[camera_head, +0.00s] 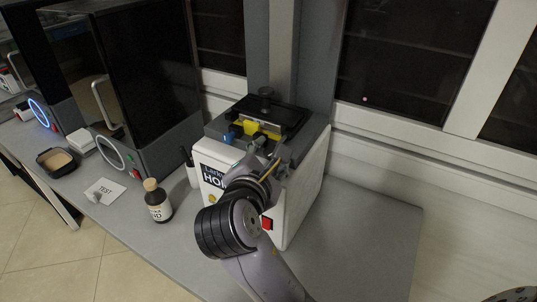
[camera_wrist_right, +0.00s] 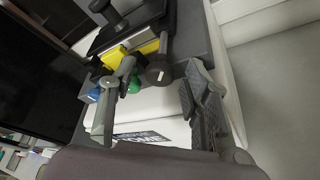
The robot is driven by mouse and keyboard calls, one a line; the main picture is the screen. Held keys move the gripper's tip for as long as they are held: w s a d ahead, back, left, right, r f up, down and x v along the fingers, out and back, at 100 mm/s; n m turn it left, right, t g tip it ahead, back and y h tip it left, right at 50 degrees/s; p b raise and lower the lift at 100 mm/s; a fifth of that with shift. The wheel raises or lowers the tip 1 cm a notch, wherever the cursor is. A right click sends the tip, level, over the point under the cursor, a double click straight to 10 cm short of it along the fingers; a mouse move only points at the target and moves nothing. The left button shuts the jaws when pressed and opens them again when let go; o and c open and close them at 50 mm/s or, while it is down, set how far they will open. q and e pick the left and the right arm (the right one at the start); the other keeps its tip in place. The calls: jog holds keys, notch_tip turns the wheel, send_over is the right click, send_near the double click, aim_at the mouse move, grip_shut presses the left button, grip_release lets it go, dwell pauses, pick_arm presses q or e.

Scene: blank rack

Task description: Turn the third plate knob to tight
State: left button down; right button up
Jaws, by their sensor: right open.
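The white and grey machine (camera_head: 213,160) stands on the bench, with a dark recessed top holding a yellow block (camera_head: 250,128). In the right wrist view, a dark round knob (camera_wrist_right: 159,70) with a white mark sits on the machine's front edge beside the yellow block (camera_wrist_right: 143,48). My right gripper (camera_head: 265,148) is at this front edge; in its wrist view the gripper (camera_wrist_right: 163,66) is open, with one finger to each side of the dark knob. I cannot tell whether they touch it. No label shows which knob is third. My left gripper is not in view.
A dark knob (camera_head: 266,92) stands at the machine's back. A brown bottle (camera_head: 157,201) and a TEST card (camera_head: 104,191) are left on the bench. The bench at right (camera_head: 370,235) is clear.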

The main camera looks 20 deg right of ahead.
jog(key=shift+c, duration=0.4)
jog(key=shift+c, duration=0.6)
grip_shut()
jog(key=shift+m, duration=0.3)
jog(key=shift+f+m+t+p, duration=0.1)
jog(key=shift+m+t+p, duration=0.2)
jog(key=shift+m, duration=0.1)
jog(key=shift+f+m+t, duration=0.1)
jog(key=shift+m+t, duration=0.3)
jog(key=shift+m, duration=0.1)
jog(key=shift+f+m+t+b, duration=0.1)
jog(key=shift+m+t+b, duration=0.5)
jog(key=shift+m, duration=0.9)
